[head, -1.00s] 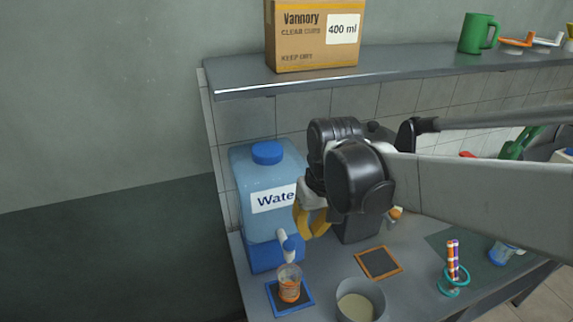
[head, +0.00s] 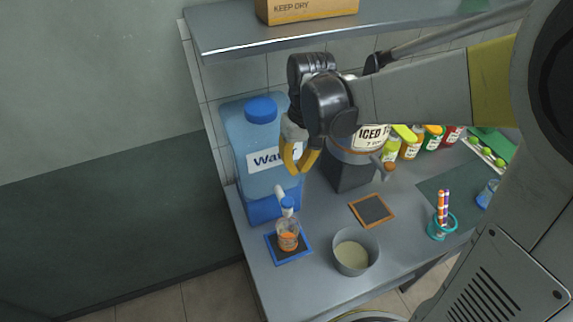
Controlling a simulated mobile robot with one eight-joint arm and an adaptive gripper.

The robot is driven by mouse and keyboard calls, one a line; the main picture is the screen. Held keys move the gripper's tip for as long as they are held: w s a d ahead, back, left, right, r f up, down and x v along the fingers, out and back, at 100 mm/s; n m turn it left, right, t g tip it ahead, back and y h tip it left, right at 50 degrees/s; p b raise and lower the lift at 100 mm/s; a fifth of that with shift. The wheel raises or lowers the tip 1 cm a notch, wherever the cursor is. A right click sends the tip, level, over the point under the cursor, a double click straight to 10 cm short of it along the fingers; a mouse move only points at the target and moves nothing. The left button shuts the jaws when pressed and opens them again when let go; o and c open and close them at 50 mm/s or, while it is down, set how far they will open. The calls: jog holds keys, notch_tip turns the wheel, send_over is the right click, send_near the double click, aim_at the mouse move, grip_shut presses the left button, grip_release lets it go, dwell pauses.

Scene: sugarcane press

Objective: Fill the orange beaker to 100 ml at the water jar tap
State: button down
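The blue water jar (head: 256,135) stands at the left end of the counter, its label partly covered by my gripper. Its tap (head: 285,198), white with a blue end, points forward and down. The orange beaker (head: 288,237), clear with orange markings, stands upright under the tap on a blue-framed dark mat (head: 274,257). Its water level is too small to read. My gripper (head: 298,170), with yellow fingers, is in front of the jar, above and behind the beaker and apart from it. The fingers look parted with nothing visible between them.
A grey pot (head: 338,260) with pale contents stands right of the beaker. An orange-framed mat (head: 385,203) lies empty behind it. An iced drink dispenser (head: 345,176) and several bottles (head: 410,150) stand further right. A shelf (head: 300,36) with a box (head: 290,10) hangs above.

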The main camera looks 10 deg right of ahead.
notch_tip(320, 180, down, 11)
jog(key=b, duration=0.1)
jog(key=shift+a+b, duration=0.4)
jog(key=shift+f, duration=0.15)
notch_tip(320, 180, down, 2)
jog(key=shift+b, duration=1.15)
dwell(2.0)
notch_tip(320, 180, up, 14)
jog(key=d+p, duration=0.1)
jog(key=p, duration=0.3)
dwell(1.0)
